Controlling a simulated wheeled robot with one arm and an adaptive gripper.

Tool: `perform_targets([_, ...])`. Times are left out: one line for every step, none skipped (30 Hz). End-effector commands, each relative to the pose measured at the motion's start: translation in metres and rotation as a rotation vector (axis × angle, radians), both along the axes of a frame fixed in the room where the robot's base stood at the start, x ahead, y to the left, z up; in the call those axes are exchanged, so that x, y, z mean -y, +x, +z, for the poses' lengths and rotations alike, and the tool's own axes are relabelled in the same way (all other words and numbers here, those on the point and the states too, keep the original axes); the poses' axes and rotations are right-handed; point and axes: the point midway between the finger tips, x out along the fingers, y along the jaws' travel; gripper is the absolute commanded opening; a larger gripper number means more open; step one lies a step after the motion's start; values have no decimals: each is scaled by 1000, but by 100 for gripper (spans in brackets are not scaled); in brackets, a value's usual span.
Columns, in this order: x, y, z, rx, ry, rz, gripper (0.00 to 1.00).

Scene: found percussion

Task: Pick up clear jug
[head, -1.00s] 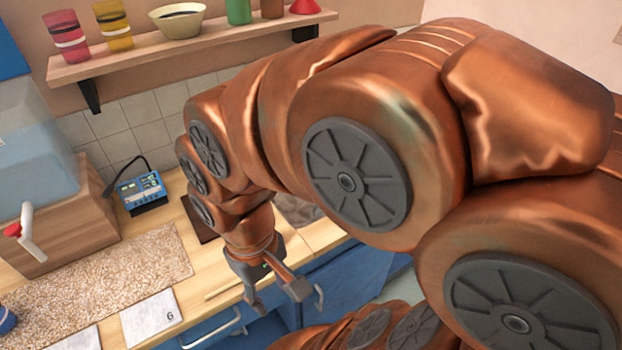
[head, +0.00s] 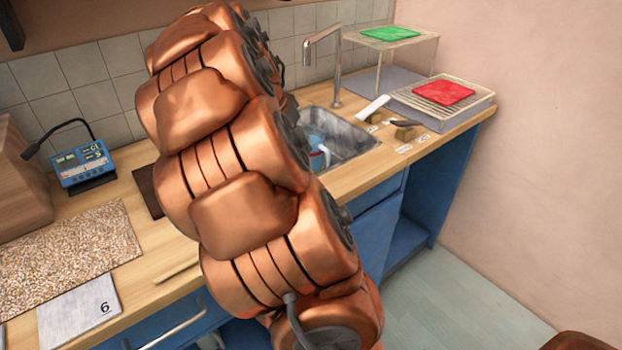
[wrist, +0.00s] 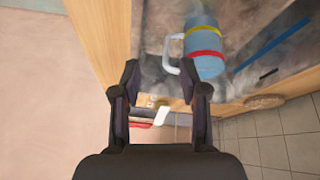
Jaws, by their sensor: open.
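A see-through bluish jug (wrist: 203,42) with a red band, a yellow band and a pale handle is in the grey sink (wrist: 150,60). In the wrist view it shows at the upper right, its handle pointing left. It also shows in the head view (head: 317,161), partly hidden by my arm. My gripper (wrist: 160,75) is open and empty. My arm hides the gripper in the head view.
A tall tap (head: 336,70) stands behind the sink. Right of it are a rack with a red cloth (head: 443,92), a raised shelf with a green cloth (head: 390,33) and small items. A blue device (head: 84,166) and speckled mat (head: 70,245) are left. Floor lies right of the counter.

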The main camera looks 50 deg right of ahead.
Motion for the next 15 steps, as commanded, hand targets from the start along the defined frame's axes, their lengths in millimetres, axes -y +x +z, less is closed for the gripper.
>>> perform_targets([21, 2, -26, 10, -22, -51, 44])
perform_targets([30, 3, -33, 17, -33, -78, 44])
perform_targets([42, 4, -40, 29, -48, -111, 44])
perform_targets([50, 6, -44, 37, -59, -131, 44])
perform_targets([57, 7, -49, 44, -68, -150, 44])
perform_targets([66, 8, -55, 51, -78, -173, 44])
perform_targets([71, 8, -59, 56, -82, -188, 44])
perform_targets([75, 8, -62, 60, -87, -201, 44])
perform_targets([80, 8, -65, 66, -93, -214, 44])
perform_targets([83, 9, -66, 70, -97, -222, 44])
perform_targets([85, 9, -67, 73, -100, -228, 44])
perform_targets([88, 10, -68, 76, -103, -233, 44])
perform_targets([90, 9, -70, 76, -104, -236, 44])
perform_targets([91, 9, -71, 77, -105, -237, 44])
perform_targets([93, 8, -74, 77, -105, -240, 44])
